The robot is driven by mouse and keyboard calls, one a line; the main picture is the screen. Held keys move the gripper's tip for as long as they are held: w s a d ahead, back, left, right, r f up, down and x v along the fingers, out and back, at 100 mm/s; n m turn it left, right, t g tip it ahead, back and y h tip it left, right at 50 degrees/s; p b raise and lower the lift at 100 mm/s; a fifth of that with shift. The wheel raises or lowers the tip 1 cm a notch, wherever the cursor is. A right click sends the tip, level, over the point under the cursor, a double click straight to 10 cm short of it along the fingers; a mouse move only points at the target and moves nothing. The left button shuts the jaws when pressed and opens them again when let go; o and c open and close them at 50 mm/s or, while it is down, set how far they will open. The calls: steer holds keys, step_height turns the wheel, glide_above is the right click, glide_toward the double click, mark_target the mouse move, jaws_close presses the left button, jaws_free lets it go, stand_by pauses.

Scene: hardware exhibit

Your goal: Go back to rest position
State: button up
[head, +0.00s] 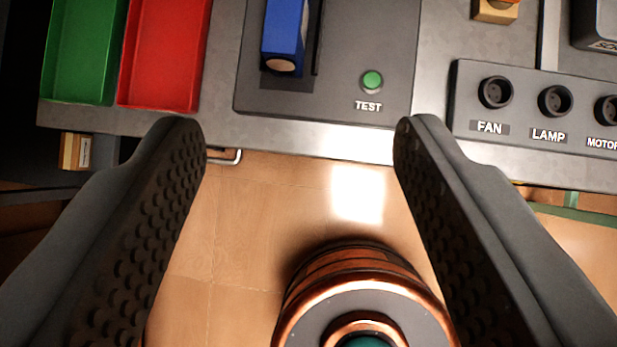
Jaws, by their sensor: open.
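My gripper (300,135) is open and empty in the head view. Its two dark, studded fingers stand wide apart on the left and right. The fingertips overlap the near edge of a grey metal bench (330,143) in the picture. No rest position marker shows.
On the bench are a green tray (82,50), a red tray (163,55), a blue block (284,32) in a dark panel, a green TEST button (372,81) and a FAN, LAMP, MOTOR socket strip (525,103). Tiled floor (235,230) lies in front.

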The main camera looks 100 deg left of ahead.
steer(key=s+d+f+n+t, duration=0.1)
steer(key=s+t, duration=0.8)
steer(key=s, duration=1.4)
steer(key=shift+s+d+f+n+t+y, duration=0.2)
steer(key=shift+s+f+n+t+y, duration=0.1)
steer(key=shift+f+n, duration=0.35)
